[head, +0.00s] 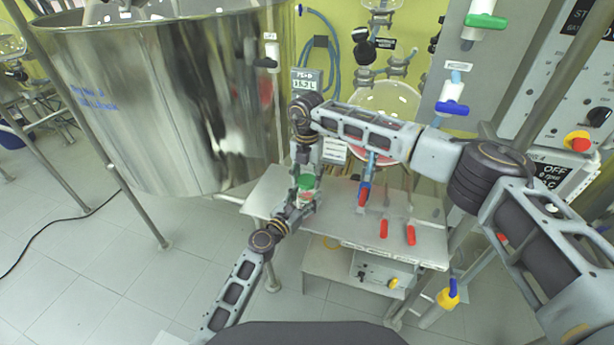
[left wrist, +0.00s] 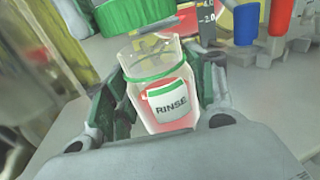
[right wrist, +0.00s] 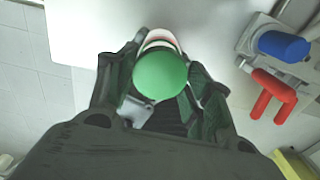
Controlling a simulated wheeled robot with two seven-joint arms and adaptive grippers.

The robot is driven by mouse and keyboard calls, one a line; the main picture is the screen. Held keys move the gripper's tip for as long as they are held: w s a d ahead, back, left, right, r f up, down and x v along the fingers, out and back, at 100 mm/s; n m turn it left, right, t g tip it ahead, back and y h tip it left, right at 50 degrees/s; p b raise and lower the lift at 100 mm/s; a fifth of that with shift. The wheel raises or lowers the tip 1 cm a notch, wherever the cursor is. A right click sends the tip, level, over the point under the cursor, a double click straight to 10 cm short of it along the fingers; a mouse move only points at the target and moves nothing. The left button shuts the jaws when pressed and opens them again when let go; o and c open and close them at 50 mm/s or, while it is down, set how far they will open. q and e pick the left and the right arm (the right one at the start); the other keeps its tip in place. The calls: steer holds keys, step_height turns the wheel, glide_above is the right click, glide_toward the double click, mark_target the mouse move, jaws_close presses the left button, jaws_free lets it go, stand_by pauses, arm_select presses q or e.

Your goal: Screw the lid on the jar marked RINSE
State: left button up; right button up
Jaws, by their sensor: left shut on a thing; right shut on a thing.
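The RINSE jar (left wrist: 158,95) is clear glass with a white label, reddish contents and a green ring at its neck. My left gripper (head: 297,208) is shut around its body. The green lid (head: 306,182) is between the fingers of my right gripper (head: 307,170), which points down from above. In the right wrist view the round lid top (right wrist: 160,76) faces the camera, with part of the jar (right wrist: 159,38) behind it. In the left wrist view the jar's rim shows below blurred green and grey shapes.
A large steel vessel (head: 165,100) stands close on the left. A round glass flask (head: 385,105) is behind my right arm.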

mark_target(307, 197)
steer(key=shift+f, duration=0.7)
steer(key=shift+f, duration=0.55)
stand_by(0.8)
steer(key=m, duration=1.4)
steer(key=shift+m, duration=0.4)
steer(key=m, duration=0.4)
steer(key=shift+m, duration=0.3)
steer(key=o, duration=0.7)
